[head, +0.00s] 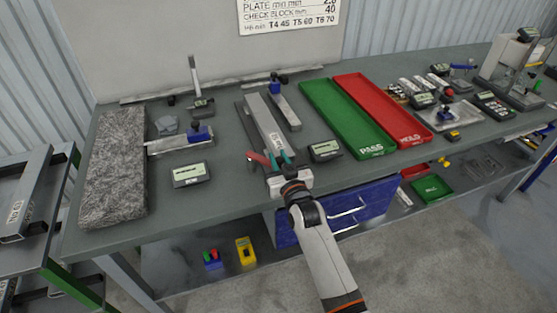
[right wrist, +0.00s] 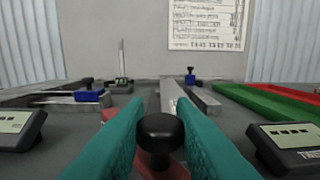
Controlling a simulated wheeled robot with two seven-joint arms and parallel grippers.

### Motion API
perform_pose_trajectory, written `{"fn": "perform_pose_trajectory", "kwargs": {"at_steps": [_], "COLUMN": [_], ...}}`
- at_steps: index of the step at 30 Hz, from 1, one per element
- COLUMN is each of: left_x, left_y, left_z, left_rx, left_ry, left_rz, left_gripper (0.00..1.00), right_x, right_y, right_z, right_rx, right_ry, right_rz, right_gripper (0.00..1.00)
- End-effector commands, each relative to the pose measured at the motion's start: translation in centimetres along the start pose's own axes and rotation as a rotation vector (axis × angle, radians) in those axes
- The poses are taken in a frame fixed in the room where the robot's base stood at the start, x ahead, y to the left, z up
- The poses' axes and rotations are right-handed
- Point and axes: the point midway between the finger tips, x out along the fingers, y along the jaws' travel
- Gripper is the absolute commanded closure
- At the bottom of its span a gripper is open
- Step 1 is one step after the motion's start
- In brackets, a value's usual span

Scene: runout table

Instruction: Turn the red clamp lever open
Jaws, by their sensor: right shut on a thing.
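The red clamp lever (head: 259,159) is at the near end of a long steel bar (head: 263,122) on the bench. My right gripper (head: 282,158), with teal fingers, reaches in over the bench's front edge beside it. In the right wrist view the teal fingers of my right gripper (right wrist: 160,135) stand on both sides of a black knob (right wrist: 160,130), shut on it. Red parts of the lever (right wrist: 172,171) show below and behind the knob. The fingers hide much of the lever and its pivot. My left gripper is not in view.
A small display box (head: 325,150) stands close right of the gripper, and another (head: 190,174) lies to the left. A green PASS tray (head: 369,151) and a red HOLD tray (head: 411,138) lie to the right.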

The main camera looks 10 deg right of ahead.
Motion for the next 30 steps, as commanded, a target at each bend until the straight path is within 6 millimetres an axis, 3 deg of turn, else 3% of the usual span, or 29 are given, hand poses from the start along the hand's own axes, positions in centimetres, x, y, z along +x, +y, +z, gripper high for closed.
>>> {"fn": "perform_pose_trajectory", "kwargs": {"at_steps": [6, 7, 10, 22, 30], "left_x": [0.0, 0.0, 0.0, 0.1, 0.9], "left_y": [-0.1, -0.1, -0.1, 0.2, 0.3], "left_z": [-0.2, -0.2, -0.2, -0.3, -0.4], "left_rx": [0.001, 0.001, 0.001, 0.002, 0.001], "left_ry": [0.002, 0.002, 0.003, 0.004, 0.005], "left_rz": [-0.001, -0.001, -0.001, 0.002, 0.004], "left_gripper": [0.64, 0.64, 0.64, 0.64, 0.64], "right_x": [0.1, 0.1, 0.1, -0.8, -6.0], "right_y": [0.0, 0.0, 0.0, 0.0, 0.0], "right_z": [0.3, 0.3, 0.3, -0.1, -0.2], "right_rx": [0.001, 0.001, 0.001, 0.001, 0.000], "right_ry": [-0.008, -0.008, -0.006, -0.002, -0.002], "right_rz": [0.000, 0.000, 0.000, 0.000, 0.000], "right_gripper": [1.00, 0.72, 0.56, 0.56, 0.56]}}
